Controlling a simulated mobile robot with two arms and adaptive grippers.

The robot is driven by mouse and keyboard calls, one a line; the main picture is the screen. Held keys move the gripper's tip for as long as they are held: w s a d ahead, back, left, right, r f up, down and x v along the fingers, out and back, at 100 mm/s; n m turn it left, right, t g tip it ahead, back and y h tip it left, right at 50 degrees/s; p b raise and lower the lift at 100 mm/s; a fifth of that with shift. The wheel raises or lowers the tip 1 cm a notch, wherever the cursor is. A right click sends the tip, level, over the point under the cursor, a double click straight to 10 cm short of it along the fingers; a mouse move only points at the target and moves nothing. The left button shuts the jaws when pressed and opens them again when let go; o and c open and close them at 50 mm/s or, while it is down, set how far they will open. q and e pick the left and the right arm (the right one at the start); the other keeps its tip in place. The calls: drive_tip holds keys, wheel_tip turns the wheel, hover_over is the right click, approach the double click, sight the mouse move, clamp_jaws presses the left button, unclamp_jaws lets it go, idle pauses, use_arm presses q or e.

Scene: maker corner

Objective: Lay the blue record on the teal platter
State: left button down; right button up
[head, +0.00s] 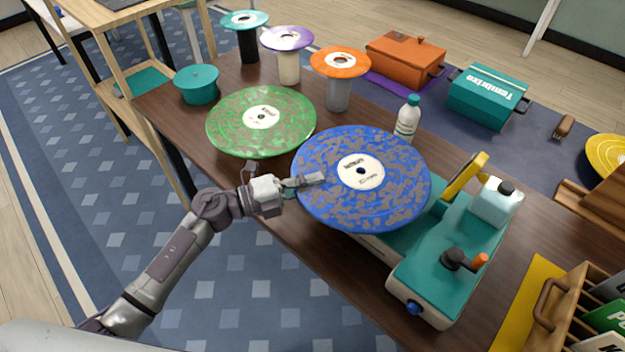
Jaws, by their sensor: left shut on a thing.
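The blue record (393,205), with grey patches and a white label, is roughly level over the left part of the turntable (445,262), which has a teal top and a pale body. My left gripper (306,180) is shut on the record's left edge. The record hides what lies beneath it; the teal platter cannot be made out, and I cannot tell whether the record touches it. The yellow tonearm (463,178) stands just right of the record's edge. My right gripper is not in view.
A green record (261,121) lies left of the blue one. Several disc-topped stands, including an orange one (340,62), a teal pot (197,84) and a bottle (407,119) stand behind. A record crate (553,312) is at the lower right.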

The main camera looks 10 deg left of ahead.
use_arm(q)
drive_tip(key=shift+f+b, duration=0.5)
drive_tip(key=shift+f, duration=0.15)
drive_tip(key=c, duration=1.6)
unclamp_jaws()
drive_tip(key=shift+r, duration=0.1)
drive_tip(key=shift+a, duration=0.1)
drive_tip(key=shift+v, duration=2.7)
drive_tip(key=shift+b+v, duration=0.3)
drive_tip(key=shift+v, duration=2.4)
